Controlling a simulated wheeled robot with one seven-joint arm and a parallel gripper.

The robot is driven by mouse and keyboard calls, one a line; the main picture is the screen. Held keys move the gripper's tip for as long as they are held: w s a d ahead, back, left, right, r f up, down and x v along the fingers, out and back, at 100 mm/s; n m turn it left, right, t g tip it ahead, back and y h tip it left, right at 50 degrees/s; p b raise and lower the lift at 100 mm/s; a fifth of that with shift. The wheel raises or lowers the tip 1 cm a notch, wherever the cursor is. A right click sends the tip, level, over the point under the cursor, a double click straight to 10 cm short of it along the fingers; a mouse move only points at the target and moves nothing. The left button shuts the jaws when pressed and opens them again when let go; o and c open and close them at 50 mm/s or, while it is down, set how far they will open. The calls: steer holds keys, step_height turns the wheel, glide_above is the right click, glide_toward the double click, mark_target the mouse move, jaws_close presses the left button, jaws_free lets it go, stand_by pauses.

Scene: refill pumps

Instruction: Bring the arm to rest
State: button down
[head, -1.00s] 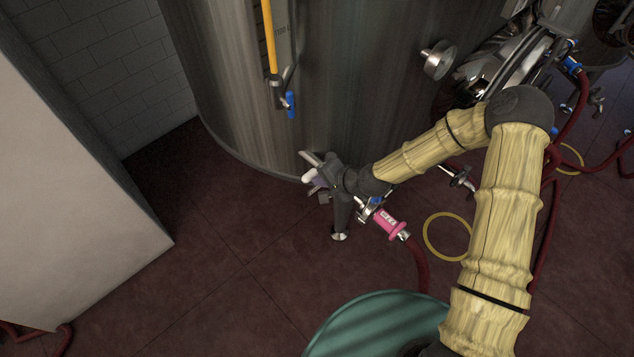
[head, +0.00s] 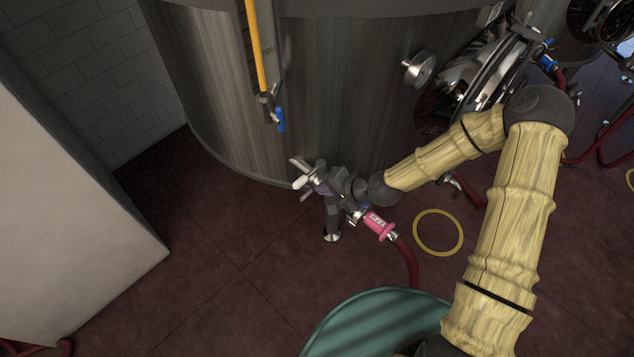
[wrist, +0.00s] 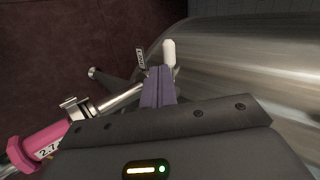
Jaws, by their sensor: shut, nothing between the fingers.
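My gripper (head: 312,184) is at the lower wall of the big steel tank (head: 330,100), low over the floor. Its purple fingers (wrist: 158,86) are shut in the wrist view, with nothing between them. A white rounded handle end (wrist: 169,50) shows just beyond the fingertips; I cannot tell whether they touch. My arm (head: 510,220) reaches from the lower right, bends at a dark elbow (head: 538,108) and runs down left to the gripper.
A pink hose fitting (head: 378,226) with a red hose (head: 408,262) is just below the gripper; it also shows in the wrist view (wrist: 40,147). A yellow ring (head: 438,232) lies on the floor. A pale block (head: 70,190) stands left. The floor between is clear.

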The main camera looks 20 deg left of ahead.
steer(key=shift+v, duration=1.1)
steer(key=shift+s+f, duration=0.1)
steer(key=d+r+n+h, duration=0.2)
steer(key=d+r+h, duration=0.15)
steer(key=d, duration=0.45)
steer(key=d+r+n+h, duration=0.2)
steer(key=d+r+h, duration=0.15)
steer(key=d, duration=0.55)
steer(key=s+d+r+h, duration=0.2)
steer(key=s+d+r, duration=0.6)
steer(key=d+r, duration=0.2)
step_height(320, 180, up, 2)
steer(key=shift+d+r+m, duration=0.15)
steer(key=shift+d+m, duration=0.15)
steer(key=shift+d, duration=0.05)
steer(key=shift+s, duration=0.2)
